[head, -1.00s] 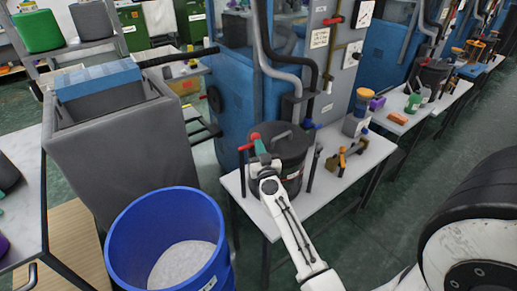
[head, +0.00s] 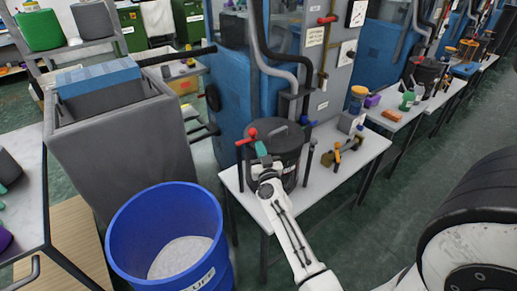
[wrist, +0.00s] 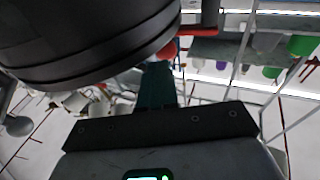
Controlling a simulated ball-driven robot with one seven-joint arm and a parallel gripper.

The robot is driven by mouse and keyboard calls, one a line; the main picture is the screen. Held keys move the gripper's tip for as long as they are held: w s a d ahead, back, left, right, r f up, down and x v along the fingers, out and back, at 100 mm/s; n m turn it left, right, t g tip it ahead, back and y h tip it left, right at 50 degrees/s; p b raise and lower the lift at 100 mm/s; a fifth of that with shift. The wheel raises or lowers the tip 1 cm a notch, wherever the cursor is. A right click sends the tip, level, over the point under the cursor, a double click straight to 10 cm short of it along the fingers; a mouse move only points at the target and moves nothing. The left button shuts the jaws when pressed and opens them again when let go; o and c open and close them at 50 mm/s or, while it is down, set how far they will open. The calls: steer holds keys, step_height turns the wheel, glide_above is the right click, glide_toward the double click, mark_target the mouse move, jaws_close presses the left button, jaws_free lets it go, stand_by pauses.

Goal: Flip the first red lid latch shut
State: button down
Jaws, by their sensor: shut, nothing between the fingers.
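A dark lidded drum (head: 287,143) stands on the white table in the head view. A red latch (head: 247,136) sticks out at the left side of its lid, on a dark upright. I cannot tell whether it is flipped shut. My gripper (head: 262,149) is shut and empty, its teal fingers just right of and below the latch at the drum's near left edge. In the wrist view the teal fingers (wrist: 157,84) are together under the drum's dark rim (wrist: 95,45). A rounded red part (wrist: 168,50) shows right behind them; contact is unclear.
A blue bin (head: 165,240) and a grey cart (head: 120,135) stand left of the white table (head: 330,185). An orange and black tool (head: 342,152) lies right of the drum. Grey hoses (head: 268,55) hang behind it.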

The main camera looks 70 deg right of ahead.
steer(key=v, duration=1)
steer(key=shift+s, duration=0.45)
steer(key=shift+d, duration=0.1)
steer(key=w+a+f+n+y, duration=0.2)
steer(key=w+a+n+y, duration=0.15)
steer(key=a+y, duration=0.35)
steer(key=w+a+f+n+t+y, duration=0.15)
steer(key=a+n+y, duration=0.25)
steer(key=a, duration=0.5)
steer(key=w+a+f+n+g+y, duration=0.1)
steer(key=w+a+f+n+y, duration=0.2)
steer(key=a+y, duration=0.35)
steer(key=s+a+g, duration=0.3)
steer(key=s+g, duration=0.2)
steer(key=s, duration=0.3)
steer(key=s+a+f+g+h, duration=0.1)
steer(key=s+a+g, duration=0.3)
steer(key=s, duration=0.5)
steer(key=shift+s+a+f+g, duration=0.25)
steer(key=shift+a+g, duration=0.1)
steer(key=shift+g, duration=0.7)
